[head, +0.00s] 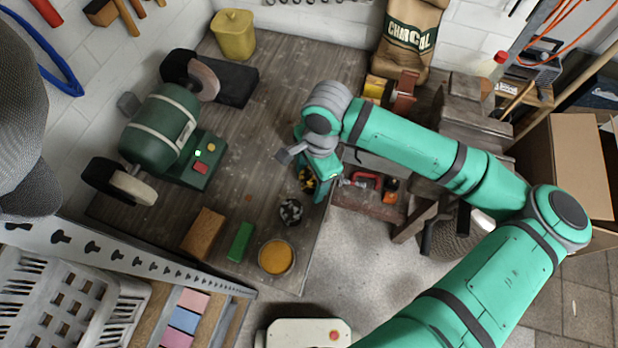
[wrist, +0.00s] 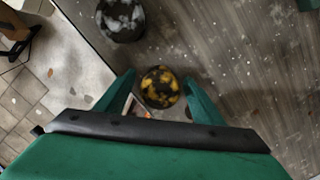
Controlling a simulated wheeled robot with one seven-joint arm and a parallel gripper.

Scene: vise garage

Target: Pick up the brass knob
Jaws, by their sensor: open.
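The brass knob (wrist: 160,87) is round, yellow with dark patches. In the wrist view it shows between the two green fingers of my gripper (wrist: 158,79), near their tips. In the head view the knob (head: 307,181) sits near the right edge of the wooden workbench top, partly hidden by my gripper (head: 314,178). My gripper is open over it, with a gap visible on both sides in the wrist view. I cannot tell how far the fingers reach down beside it.
A dark grey mottled round piece (head: 291,211) lies close by; it shows in the wrist view too (wrist: 122,18). A round tin (head: 276,257), green block (head: 240,241) and brown block (head: 203,233) lie nearer the front. A green bench grinder (head: 160,130) stands left. The bench middle (head: 262,150) is clear.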

